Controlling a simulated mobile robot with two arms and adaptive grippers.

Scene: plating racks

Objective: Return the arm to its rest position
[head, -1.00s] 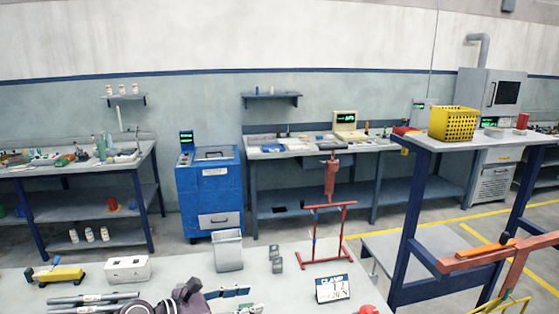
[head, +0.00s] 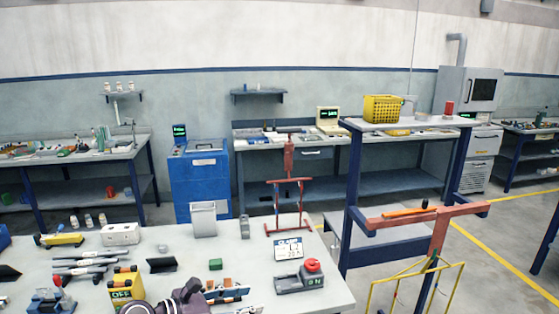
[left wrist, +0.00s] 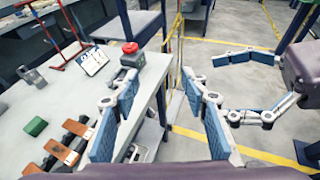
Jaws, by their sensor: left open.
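My left gripper (head: 238,298) shows at the bottom of the head view, over the front of the light grey table (head: 100,270). Its dark purple body and blue-padded fingers are partly cut off by the lower edge. In the left wrist view its two fingers (left wrist: 160,118) stand wide apart with nothing between them, beside the table's edge. My right gripper (left wrist: 208,75) shows at the right of the left wrist view, its blue-padded fingers spread and empty above the floor. It does not show in the head view.
A red stand (head: 289,190), a small sign (head: 288,249) and a red-button box (head: 300,277) stand at the table's right end. A yellow-black box (head: 126,289) is at the front left. A blue rack (head: 353,185) with a red beam stands to the right; floor lies between.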

